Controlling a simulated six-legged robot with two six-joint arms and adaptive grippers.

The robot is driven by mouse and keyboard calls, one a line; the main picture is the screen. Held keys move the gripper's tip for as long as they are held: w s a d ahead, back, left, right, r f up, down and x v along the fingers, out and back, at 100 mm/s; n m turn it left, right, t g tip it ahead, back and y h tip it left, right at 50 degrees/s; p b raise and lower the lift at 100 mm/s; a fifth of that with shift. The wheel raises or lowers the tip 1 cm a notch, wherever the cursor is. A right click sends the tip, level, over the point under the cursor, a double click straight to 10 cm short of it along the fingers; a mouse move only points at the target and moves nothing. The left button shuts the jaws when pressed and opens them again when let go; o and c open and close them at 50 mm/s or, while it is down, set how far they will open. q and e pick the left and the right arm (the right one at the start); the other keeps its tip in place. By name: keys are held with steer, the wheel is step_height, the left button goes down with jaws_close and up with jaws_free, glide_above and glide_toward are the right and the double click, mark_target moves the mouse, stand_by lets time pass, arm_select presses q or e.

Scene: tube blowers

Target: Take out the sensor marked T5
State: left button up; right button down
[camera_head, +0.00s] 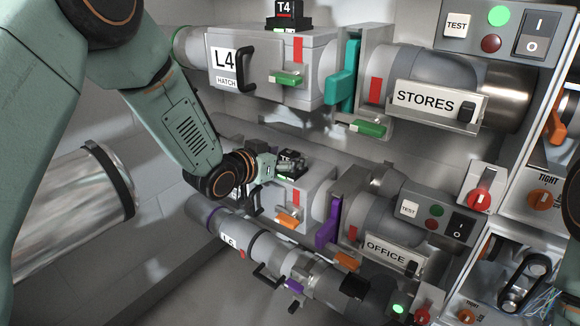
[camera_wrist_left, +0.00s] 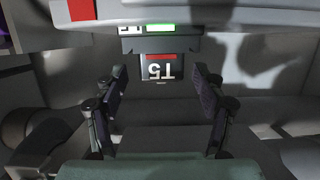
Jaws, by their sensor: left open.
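The T5 sensor (camera_wrist_left: 161,68) is a small dark block with a red stripe and a white T5 label, upside down in the left wrist view. A green lit strip (camera_wrist_left: 160,27) shows just above it there. In the head view the sensor (camera_head: 288,157) sits on top of the lower grey housing, partly hidden by my left gripper (camera_head: 286,166). My left gripper is open, with its two fingers (camera_wrist_left: 161,85) on either side of the view and the sensor centred between and beyond their tips. I see no contact. My right gripper is not in view.
Another sensor marked T4 (camera_head: 284,12) stands on the upper L4 housing (camera_head: 285,60), above my left arm. The STORES (camera_head: 425,98) and OFFICE (camera_head: 390,256) units lie to the right. Orange handles stick out nearby (camera_head: 288,220).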

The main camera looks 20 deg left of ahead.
arm_select(q)
steer(key=shift+x, duration=1.05)
steer(key=shift+a, duration=0.1)
steer(key=c, duration=1.3)
steer(key=shift+o, duration=0.2)
steer(key=shift+r, duration=0.1)
